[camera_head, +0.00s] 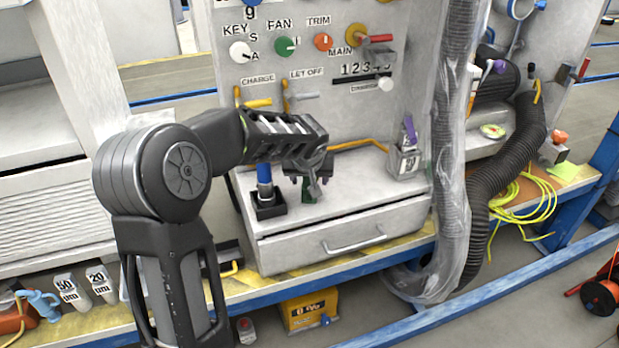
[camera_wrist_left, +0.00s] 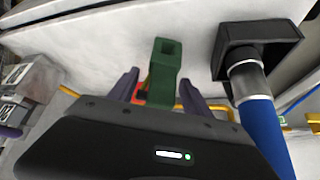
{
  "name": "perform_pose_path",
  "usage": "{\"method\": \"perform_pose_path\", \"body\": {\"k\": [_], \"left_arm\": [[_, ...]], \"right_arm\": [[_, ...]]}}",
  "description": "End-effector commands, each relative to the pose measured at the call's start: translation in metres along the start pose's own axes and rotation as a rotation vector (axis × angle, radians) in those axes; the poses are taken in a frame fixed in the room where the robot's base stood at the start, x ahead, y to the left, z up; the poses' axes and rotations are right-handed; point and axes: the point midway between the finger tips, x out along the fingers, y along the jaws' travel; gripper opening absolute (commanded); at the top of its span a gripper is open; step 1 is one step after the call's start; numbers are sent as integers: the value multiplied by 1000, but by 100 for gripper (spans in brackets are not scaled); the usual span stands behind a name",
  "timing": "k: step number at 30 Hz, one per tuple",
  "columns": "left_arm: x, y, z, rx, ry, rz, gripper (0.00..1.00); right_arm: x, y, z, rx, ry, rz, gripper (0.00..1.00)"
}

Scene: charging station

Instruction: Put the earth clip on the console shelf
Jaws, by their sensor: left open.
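The green earth clip (camera_head: 307,192) is at the console shelf (camera_head: 345,200), under my left gripper (camera_head: 312,178). In the left wrist view the green clip (camera_wrist_left: 165,72) stands between the two dark fingers of my left gripper (camera_wrist_left: 164,88), against the white shelf surface. The fingers are open on either side of it. Whether the clip rests fully on the shelf is hard to tell. The gripper hides part of the clip in the head view. My right gripper is not in view.
A blue handle in a black holder (camera_head: 267,205) stands just left of the clip. A yellow bent bar (camera_head: 358,144) is behind. A small grey box with a purple top (camera_head: 405,160) stands at the shelf's right. A plastic-wrapped hose (camera_head: 452,150) hangs further right.

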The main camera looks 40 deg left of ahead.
Motion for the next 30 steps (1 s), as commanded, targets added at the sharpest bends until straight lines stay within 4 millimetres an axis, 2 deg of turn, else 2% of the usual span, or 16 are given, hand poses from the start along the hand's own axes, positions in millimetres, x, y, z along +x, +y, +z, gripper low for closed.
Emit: {"method": "perform_pose_path", "body": {"k": [6,10,24,30], "left_arm": [[-3,0,-2,0,0,0,57],[-13,0,-3,0,2,0,57],[-104,0,-2,1,3,1,57],[-121,0,-2,-1,1,1,57]], "right_arm": [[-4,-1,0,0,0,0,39],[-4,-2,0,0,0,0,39],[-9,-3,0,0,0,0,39],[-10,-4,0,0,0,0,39]]}}
